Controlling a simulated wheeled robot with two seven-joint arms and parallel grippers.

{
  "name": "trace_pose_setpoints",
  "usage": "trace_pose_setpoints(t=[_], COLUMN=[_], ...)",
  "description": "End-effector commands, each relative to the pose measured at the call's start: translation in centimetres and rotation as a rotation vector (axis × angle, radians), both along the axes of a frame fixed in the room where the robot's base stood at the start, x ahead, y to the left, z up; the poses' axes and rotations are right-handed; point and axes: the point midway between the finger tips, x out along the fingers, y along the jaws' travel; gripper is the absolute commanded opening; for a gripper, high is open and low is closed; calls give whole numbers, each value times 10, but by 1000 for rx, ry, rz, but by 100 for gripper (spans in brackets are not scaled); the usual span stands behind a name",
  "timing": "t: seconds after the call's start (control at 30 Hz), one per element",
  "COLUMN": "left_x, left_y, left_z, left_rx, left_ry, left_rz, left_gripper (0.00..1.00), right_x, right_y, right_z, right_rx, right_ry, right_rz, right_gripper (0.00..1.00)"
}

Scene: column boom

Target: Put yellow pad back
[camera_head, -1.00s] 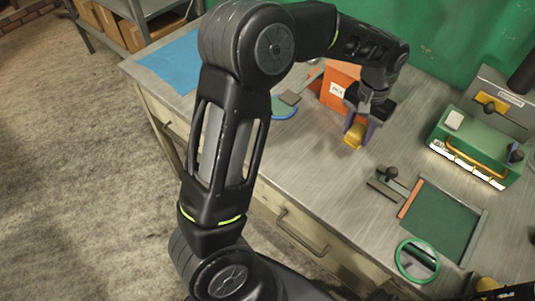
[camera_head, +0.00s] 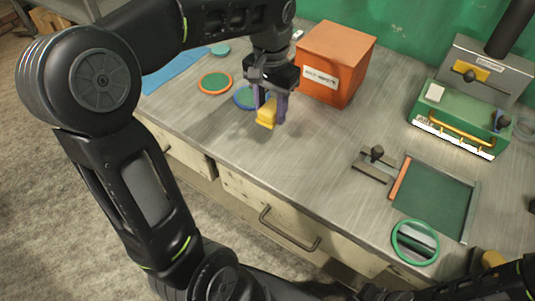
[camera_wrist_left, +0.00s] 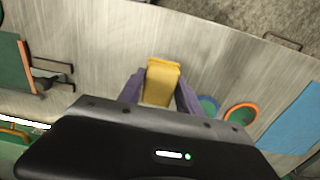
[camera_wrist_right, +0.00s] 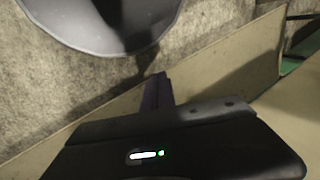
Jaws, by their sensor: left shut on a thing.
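The yellow pad (camera_head: 267,113) is a small block held between the purple fingers of my left gripper (camera_head: 271,105). It hangs over the metal bench, just in front of the blue-rimmed disc (camera_head: 244,97) and left of the orange box. In the left wrist view the pad (camera_wrist_left: 161,81) shows between both fingers. My right gripper (camera_wrist_right: 156,92) shows in the right wrist view with its purple fingers together and nothing between them.
The orange box (camera_head: 330,75) stands close to the right of my left gripper. An orange-rimmed disc (camera_head: 215,83) and a blue mat (camera_head: 171,75) lie to the left. A green tray (camera_head: 433,200), a green-rimmed ring (camera_head: 415,241) and a green machine (camera_head: 455,125) are right. The middle bench is clear.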

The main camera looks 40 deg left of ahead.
Motion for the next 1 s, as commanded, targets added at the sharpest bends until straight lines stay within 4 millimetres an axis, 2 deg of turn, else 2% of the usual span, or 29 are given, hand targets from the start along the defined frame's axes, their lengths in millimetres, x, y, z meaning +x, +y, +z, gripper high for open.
trace_pose_setpoints(t=[0.1,0.4,0.47,0.7,0.8,1.0], left_x=[-7,-7,-7,-8,-7,-6], left_y=[5,5,5,5,5,5], left_z=[1,0,-6,-47,-59,-61], left_rx=[4,4,4,3,3,4], left_ry=[0,2,3,6,3,0], left_rz=[0,-1,-1,0,0,0], left_gripper=[9,9,9,9,9,9], right_x=[1,1,1,1,1,1], right_y=[0,0,0,0,0,0], right_z=[-4,-2,-2,-1,-1,-1], right_rx=[1,1,1,1,1,1], right_ry=[-2,-2,-2,-2,-2,-2], right_rz=[0,0,0,0,0,0], right_gripper=[0,0,0,0,0,0])
